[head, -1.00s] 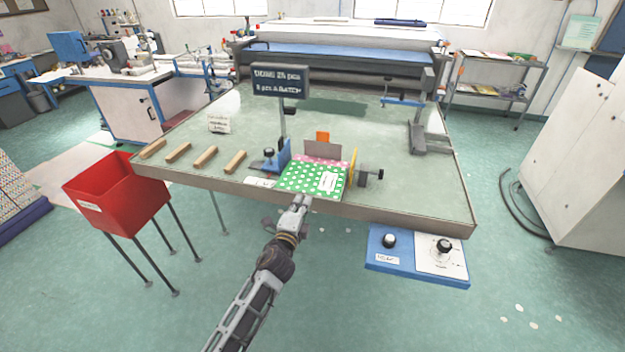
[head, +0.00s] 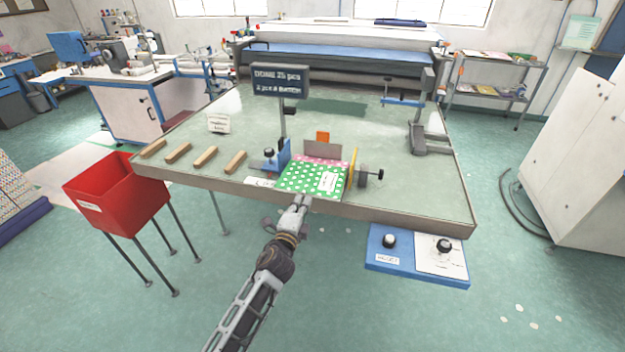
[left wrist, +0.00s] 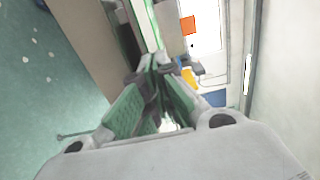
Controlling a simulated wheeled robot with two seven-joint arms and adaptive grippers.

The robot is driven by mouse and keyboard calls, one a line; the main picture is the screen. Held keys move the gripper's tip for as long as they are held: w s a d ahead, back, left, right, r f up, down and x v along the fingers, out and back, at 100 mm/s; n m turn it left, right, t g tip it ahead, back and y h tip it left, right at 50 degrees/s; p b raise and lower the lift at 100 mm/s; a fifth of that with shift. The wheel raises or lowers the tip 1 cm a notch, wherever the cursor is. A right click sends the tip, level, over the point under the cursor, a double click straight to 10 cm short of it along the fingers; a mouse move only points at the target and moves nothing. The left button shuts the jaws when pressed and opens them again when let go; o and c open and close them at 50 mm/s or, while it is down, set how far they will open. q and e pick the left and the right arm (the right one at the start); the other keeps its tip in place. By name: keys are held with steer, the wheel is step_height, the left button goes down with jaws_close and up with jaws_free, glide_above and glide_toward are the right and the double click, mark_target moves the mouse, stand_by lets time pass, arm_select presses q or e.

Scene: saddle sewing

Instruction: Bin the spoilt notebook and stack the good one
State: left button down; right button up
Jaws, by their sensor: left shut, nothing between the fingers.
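A green notebook with white dots and a white label (head: 299,179) lies in the sewing fixture at the table's front edge. A pink dotted strip (head: 330,161) shows at its back edge; I cannot tell whether it is a second notebook. My left gripper (head: 304,200) is shut and empty, just in front of the green notebook's near edge. In the left wrist view the closed fingertips (left wrist: 158,66) point toward a green edge. The red bin (head: 130,208) stands on legs left of the table. My right gripper is not in view.
A blue stop (head: 283,155) and a yellow disc (head: 353,168) flank the notebook, with a grey plate (head: 322,149) behind. Several wooden strips (head: 206,157) lie at the table's left. A sign (head: 281,82) stands behind. A blue control panel (head: 416,255) juts out front right.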

mark_target(308, 186)
arm_select(q)
steer(key=shift+w+d, duration=0.2)
steer(key=shift+w, duration=0.25)
stand_by(0.4)
steer(key=shift+w+d, duration=0.1)
steer(key=shift+w, duration=0.35)
steer(key=shift+w+d+b, duration=0.1)
steer(key=shift+w+b, duration=0.2)
steer(key=shift+w+d, duration=0.25)
steer(key=shift+w, duration=0.45)
stand_by(0.5)
steer(key=shift+b+x, duration=0.45)
steer(key=shift+x, duration=0.35)
stand_by(0.3)
steer(key=shift+b+x, duration=0.35)
steer(key=shift+x, duration=0.7)
stand_by(0.4)
steer(key=shift+s, duration=0.15)
